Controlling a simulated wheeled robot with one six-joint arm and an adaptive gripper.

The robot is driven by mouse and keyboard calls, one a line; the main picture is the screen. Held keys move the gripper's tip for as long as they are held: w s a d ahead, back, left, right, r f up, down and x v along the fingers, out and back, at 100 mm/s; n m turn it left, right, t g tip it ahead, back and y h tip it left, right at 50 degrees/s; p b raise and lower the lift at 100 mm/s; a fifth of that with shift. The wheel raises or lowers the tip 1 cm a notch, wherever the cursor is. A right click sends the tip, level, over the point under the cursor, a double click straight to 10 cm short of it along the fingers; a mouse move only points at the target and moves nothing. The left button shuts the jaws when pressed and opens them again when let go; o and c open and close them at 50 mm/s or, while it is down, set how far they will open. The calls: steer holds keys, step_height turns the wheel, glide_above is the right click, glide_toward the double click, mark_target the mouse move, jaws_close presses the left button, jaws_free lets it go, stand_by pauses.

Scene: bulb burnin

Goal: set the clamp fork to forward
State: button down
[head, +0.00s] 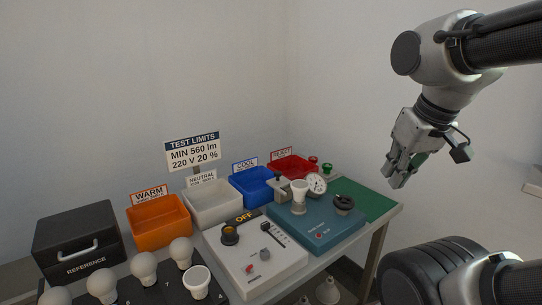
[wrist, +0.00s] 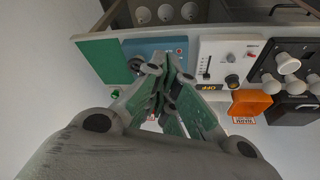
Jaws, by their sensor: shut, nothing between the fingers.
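The teal clamp station (head: 302,238) stands at the right end of the table. On it are a white upright bulb or holder (head: 299,199), a round dial gauge (head: 316,184), a black knob (head: 344,203) and a small grey clamp part (head: 281,188) behind the bulb. I cannot tell for sure which part is the fork, or its setting. In the wrist view the station (wrist: 160,46) lies beyond the fingers, partly hidden by them. My gripper (head: 397,178) is shut and empty, raised in the air to the right of the station; it also shows in the wrist view (wrist: 170,68).
A white tester (head: 262,268) with a slider and an OFF label stands left of the station. Orange (head: 160,223), white (head: 213,204), blue (head: 254,186) and red (head: 291,167) bins line the back. Several bulbs stand front left. A green mat (head: 372,200) is clear.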

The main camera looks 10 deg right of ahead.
steer(key=shift+w+d, duration=0.1)
steer(key=shift+w, duration=0.25)
steer(key=w+a+r+n, duration=0.1)
steer(key=w+a+r, duration=0.1)
steer(key=w, duration=0.8)
steer(key=w+a+r, duration=0.1)
steer(key=w+a, duration=0.1)
steer(key=w, duration=0.7)
steer(key=w+a+f, duration=0.3)
steer(key=w, duration=0.4)
steer(key=w+a+f+n, duration=0.1)
steer(key=w+a+f, duration=0.1)
steer(key=w+a, duration=0.2)
steer(key=w+a+f+y, duration=0.1)
steer(key=w+a+f, duration=0.2)
steer(key=w, duration=0.8)
steer(key=shift+a+f+n, duration=0.3)
steer(key=shift+a+n, duration=0.05)
steer(key=shift+n, duration=0.05)
steer(key=shift+w, duration=0.1)
